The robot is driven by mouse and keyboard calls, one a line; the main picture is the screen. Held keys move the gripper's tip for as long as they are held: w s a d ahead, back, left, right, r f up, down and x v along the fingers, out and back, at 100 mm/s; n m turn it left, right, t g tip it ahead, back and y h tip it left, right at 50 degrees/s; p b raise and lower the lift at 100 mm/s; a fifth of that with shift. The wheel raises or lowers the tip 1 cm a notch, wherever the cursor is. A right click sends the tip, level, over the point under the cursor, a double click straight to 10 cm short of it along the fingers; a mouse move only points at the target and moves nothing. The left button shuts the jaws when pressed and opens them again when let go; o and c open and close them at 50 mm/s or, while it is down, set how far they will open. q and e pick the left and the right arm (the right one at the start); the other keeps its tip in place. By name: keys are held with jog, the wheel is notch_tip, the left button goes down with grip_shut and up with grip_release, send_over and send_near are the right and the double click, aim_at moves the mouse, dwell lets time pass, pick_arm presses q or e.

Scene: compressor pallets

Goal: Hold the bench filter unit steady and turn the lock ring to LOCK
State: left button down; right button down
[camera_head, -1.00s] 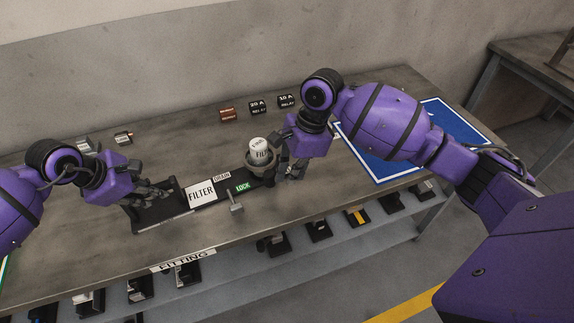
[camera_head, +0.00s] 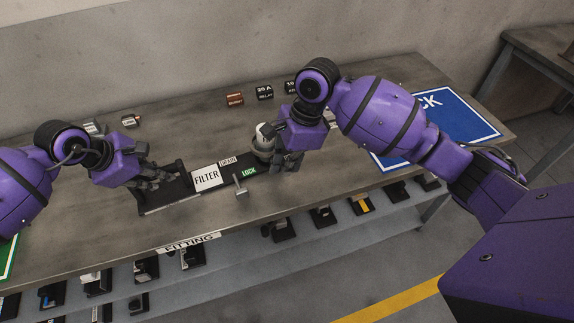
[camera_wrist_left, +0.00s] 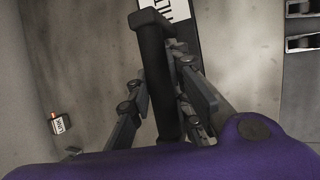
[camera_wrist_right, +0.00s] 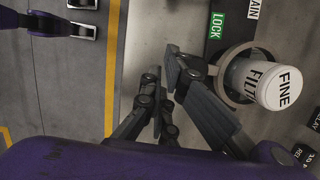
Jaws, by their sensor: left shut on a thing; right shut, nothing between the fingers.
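The bench filter unit has a dark base (camera_head: 182,203) with a white FILTER plate (camera_head: 206,178) and a green LOCK label (camera_head: 249,171). A white canister marked FINE FILT (camera_wrist_right: 262,80) stands in the grey lock ring (camera_wrist_right: 222,78) at its right end. My left gripper (camera_head: 158,180) is shut on the unit's black handle bar (camera_wrist_left: 158,70) at the left end. My right gripper (camera_head: 287,163) is shut and empty, beside the ring; it also shows in the right wrist view (camera_wrist_right: 172,62). I cannot tell whether its fingers touch the ring. The ring's near side is partly hidden in the head view.
Relay blocks (camera_head: 264,92) and small parts (camera_head: 131,121) lie at the back of the bench. A blue mat (camera_head: 440,118) lies at right, behind my right arm. A shelf below (camera_head: 300,232) holds several parts.

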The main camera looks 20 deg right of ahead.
jog(key=shift+f, duration=0.1)
dwell(0.7)
jog(key=shift+s+d, duration=0.2)
jog(key=shift+d, duration=0.35)
jog(key=d, duration=0.1)
jog(key=s+d, duration=0.1)
jog(key=d, duration=0.1)
jog(key=v, duration=1)
jog(key=shift+s, duration=0.15)
jog(key=shift+a, duration=0.1)
